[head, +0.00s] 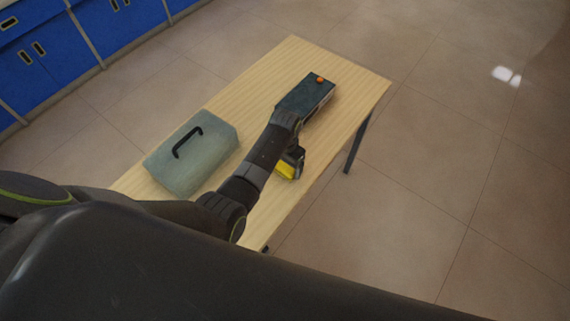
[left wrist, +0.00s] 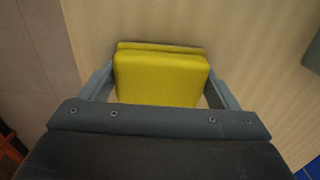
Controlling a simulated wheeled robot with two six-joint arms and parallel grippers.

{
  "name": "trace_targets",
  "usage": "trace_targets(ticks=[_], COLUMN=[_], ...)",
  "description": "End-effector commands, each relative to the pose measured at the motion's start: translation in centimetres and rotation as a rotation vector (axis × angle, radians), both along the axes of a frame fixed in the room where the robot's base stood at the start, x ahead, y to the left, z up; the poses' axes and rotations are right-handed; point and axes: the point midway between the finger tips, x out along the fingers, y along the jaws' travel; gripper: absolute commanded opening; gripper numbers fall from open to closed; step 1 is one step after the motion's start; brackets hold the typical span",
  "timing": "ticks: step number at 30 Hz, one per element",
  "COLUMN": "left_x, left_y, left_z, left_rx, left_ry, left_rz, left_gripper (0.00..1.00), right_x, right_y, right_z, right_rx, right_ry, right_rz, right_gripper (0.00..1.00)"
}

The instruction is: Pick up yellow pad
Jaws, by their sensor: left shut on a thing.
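The yellow pad (head: 286,171) shows partly in the head view, near the table's right edge, with my arm hiding some of it. In the left wrist view the yellow pad (left wrist: 160,78) lies between the two fingers, with a second yellow layer or edge showing along its far side. My left gripper (head: 291,160) is shut on the pad, one finger at each side; in the left wrist view the gripper (left wrist: 160,95) spans the pad's width. I cannot tell whether the pad touches the table. My right gripper is not in view.
A wooden table (head: 345,75) carries a grey-green case (head: 205,165) with a black handle, left of my arm. A dark box (head: 298,98) with an orange spot stands at the far end. Blue cabinets (head: 40,65) stand at the back left. Open floor lies right of the table.

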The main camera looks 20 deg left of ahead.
Motion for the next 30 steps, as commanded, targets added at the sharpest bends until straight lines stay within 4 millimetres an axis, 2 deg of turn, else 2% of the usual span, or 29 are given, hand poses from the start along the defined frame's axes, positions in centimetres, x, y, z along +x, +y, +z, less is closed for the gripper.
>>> trace_targets(ticks=[4,8,15,21,25,30], left_x=[0.0,0.1,0.1,0.1,0.1,0.0], left_y=[0.0,-0.1,-0.1,-0.1,0.0,0.0], left_z=[0.4,1.8,6.0,8.9,9.8,10.0], left_rx=[0.0,-0.001,-0.002,-0.001,0.0,0.0], left_ry=[-0.001,-0.004,-0.005,-0.003,-0.001,0.0], left_rz=[0.0,0.0,0.0,0.0,0.0,0.0], left_gripper=[0.6,0.6,0.6,0.6,0.6,0.6], right_x=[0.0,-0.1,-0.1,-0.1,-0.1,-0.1], right_y=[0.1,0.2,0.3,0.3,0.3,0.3], right_z=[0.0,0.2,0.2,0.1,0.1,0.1], right_rx=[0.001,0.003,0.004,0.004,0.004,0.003], right_ry=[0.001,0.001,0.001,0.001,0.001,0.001], right_rz=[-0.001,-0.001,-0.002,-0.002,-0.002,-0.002], right_gripper=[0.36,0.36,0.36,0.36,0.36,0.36])
